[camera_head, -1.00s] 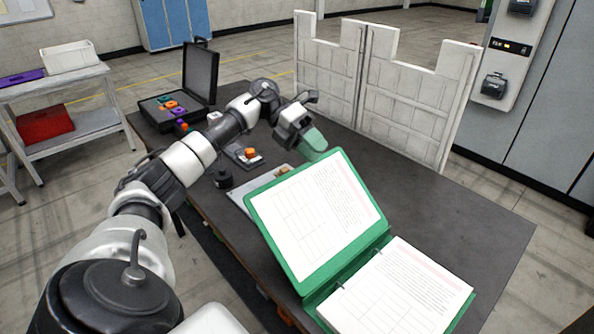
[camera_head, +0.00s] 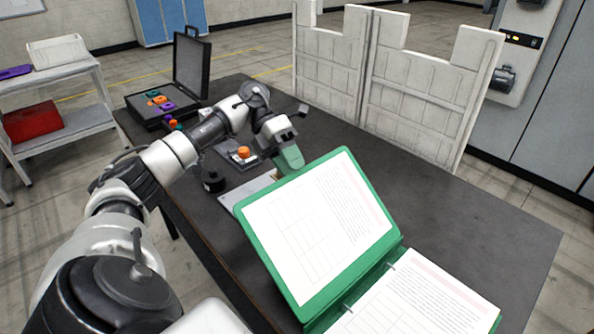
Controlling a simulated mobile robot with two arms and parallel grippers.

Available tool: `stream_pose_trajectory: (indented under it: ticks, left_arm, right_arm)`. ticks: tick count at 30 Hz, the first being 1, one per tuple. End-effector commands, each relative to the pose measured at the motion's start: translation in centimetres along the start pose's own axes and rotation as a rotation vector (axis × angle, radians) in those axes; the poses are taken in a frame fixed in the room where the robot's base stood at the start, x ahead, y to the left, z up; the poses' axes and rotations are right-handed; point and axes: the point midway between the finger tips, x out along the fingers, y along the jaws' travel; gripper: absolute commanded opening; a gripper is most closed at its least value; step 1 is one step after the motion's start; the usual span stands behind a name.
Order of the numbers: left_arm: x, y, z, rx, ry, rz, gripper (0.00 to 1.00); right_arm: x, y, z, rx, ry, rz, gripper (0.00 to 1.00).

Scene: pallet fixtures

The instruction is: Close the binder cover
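A green binder lies open on the dark table. Its cover (camera_head: 316,226), lined with a printed white page, is raised and tilted at the left of the rings. The binder's right half (camera_head: 422,297) lies flat with a printed page, cut by the lower picture edge. My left gripper (camera_head: 291,160) is behind the cover's upper edge, its green fingertips close to that edge. I cannot tell whether they touch the cover, or whether the fingers are open or shut. My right gripper is not in view.
Behind the cover lie a light plate (camera_head: 240,193), a fixture with an orange knob (camera_head: 243,153) and a black cylinder (camera_head: 212,181). An open black case (camera_head: 191,75) stands at the far left. White panels (camera_head: 385,85) line the back edge. The table's right part is clear.

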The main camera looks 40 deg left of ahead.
Motion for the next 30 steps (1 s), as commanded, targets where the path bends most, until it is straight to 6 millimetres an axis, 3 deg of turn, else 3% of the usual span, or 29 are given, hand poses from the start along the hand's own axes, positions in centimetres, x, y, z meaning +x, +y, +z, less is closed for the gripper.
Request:
stream_pose_trajectory:
  ticks: [6,16,17,23,30]
  left_arm:
    - [2.4,-0.1,0.0,0.0,0.001,-0.001,0.33]
    - [3.0,0.0,0.0,0.001,-0.001,-0.001,0.33]
    - [2.9,0.0,0.0,0.001,-0.001,-0.001,0.31]
    - [2.9,0.0,0.0,0.001,-0.001,-0.001,0.01]
    - [2.9,0.0,0.0,0.001,-0.001,0.0,0.0]
  right_arm:
    - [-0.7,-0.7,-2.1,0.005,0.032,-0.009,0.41]
    - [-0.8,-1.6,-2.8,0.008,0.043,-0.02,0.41]
    - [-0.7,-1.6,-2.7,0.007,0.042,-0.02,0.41]
    - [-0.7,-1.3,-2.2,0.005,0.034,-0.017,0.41]
    - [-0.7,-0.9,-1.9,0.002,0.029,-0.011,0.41]
